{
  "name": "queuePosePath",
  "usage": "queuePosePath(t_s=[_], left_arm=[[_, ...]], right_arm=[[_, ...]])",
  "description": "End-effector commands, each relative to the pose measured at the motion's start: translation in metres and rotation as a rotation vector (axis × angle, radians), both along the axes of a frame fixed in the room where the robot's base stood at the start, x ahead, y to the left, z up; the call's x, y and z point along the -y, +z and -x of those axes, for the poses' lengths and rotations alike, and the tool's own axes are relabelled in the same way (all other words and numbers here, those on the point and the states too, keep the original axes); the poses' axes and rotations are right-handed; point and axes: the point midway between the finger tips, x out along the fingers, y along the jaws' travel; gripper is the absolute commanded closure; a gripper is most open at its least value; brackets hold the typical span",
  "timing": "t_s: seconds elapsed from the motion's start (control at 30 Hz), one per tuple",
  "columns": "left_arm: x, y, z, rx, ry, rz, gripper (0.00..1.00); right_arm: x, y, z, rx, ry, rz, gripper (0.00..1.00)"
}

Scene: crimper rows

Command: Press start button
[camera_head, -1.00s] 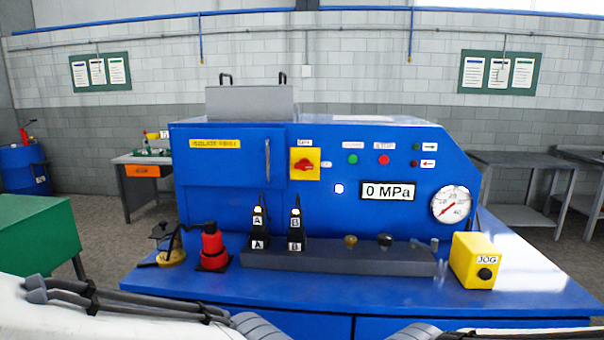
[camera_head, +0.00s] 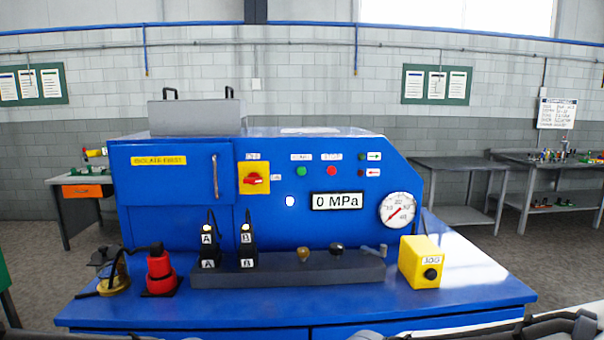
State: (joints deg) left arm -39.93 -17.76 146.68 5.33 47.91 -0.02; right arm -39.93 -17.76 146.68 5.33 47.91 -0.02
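A green button (camera_head: 301,171) sits on the front panel of the blue machine (camera_head: 270,205), under a small white label that is hard to read but looks like START. A red button (camera_head: 331,171) is just to its right under another label. A yellow switch plate with a red rotary knob (camera_head: 255,178) is to the left. Parts of my arms show along the bottom edge. Neither gripper's fingers are in view, and nothing of mine is near the green button.
On the bench ledge stand a red bottle-like tool (camera_head: 159,273), two black units marked A (camera_head: 209,248) and B (camera_head: 246,246), and a yellow JOG box (camera_head: 422,262). A round gauge (camera_head: 397,210) is on the panel. Grey tables (camera_head: 462,190) stand at the right.

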Motion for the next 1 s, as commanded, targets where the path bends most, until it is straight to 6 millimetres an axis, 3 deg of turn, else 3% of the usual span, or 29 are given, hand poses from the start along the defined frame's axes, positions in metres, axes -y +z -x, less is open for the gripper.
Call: queuePosePath(t_s=[0.03, 0.07, 1.0], left_arm=[[0.0000, 0.0000, 0.0000, 0.000, 0.000, 0.000, 0.50], [0.0000, 0.0000, 0.0000, 0.000, 0.000, 0.000, 0.50], [0.0000, 0.0000, 0.0000, 0.000, 0.000, 0.000, 0.50]], right_arm=[[0.0000, 0.0000, 0.0000, 0.000, 0.000, 0.000, 0.88], [0.0000, 0.0000, 0.0000, 0.000, 0.000, 0.000, 1.00], [0.0000, 0.0000, 0.0000, 0.000, 0.000, 0.000, 1.00]])
